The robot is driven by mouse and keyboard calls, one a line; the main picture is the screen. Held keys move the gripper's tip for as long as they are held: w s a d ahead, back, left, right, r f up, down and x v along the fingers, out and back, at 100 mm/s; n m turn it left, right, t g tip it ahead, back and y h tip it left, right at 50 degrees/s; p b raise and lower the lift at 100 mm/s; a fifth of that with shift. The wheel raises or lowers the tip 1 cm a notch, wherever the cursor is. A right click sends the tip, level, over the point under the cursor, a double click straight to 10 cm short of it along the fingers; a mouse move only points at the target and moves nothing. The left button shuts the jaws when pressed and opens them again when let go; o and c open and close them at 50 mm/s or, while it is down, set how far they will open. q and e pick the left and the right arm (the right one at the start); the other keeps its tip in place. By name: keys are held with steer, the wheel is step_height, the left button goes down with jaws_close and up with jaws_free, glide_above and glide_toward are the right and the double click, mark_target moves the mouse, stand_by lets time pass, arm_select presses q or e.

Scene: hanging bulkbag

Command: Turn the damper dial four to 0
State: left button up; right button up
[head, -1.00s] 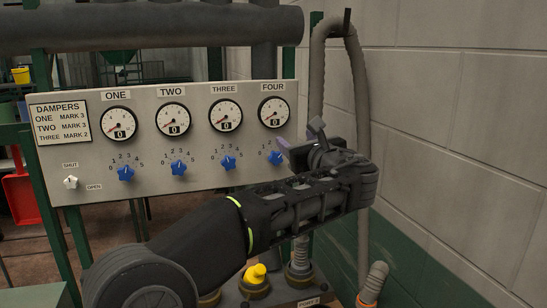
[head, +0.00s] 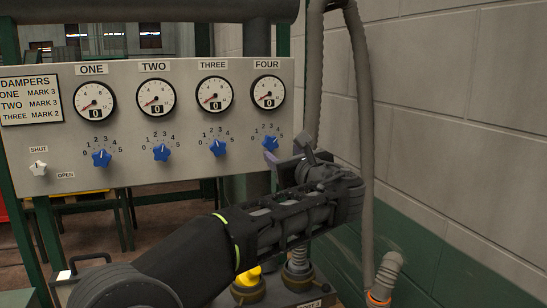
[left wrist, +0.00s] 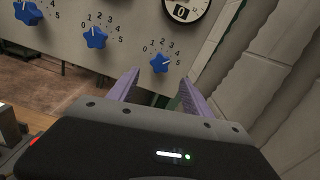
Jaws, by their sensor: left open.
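Damper dial four (head: 270,143) is a blue star-shaped knob on a grey panel (head: 205,175), under the label FOUR and its round gauge (head: 268,91), whose counter reads 0. The dial also shows in the left wrist view (left wrist: 159,63), inside a scale from 0 to 5; its exact setting is hard to read. My left gripper (head: 288,150) is open beside and just below the dial. In the left wrist view its two purple fingers (left wrist: 158,86) are spread, with the dial above and between their tips, seemingly untouched. My right gripper is not in view.
Dials one (head: 102,158), two (head: 162,153) and three (head: 218,148) sit in a row to the left. A white SHUT/OPEN knob (head: 38,168) is at the panel's lower left. A hanging hose (head: 365,150) and block wall (head: 450,110) stand close on the right.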

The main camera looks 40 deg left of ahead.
mark_target(272, 145)
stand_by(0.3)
arm_select(q)
steer(key=p+x, duration=0.2)
steer(key=x, duration=0.6)
steer(key=shift+s, duration=0.1)
steer(key=shift+c, duration=0.4)
jaws_close()
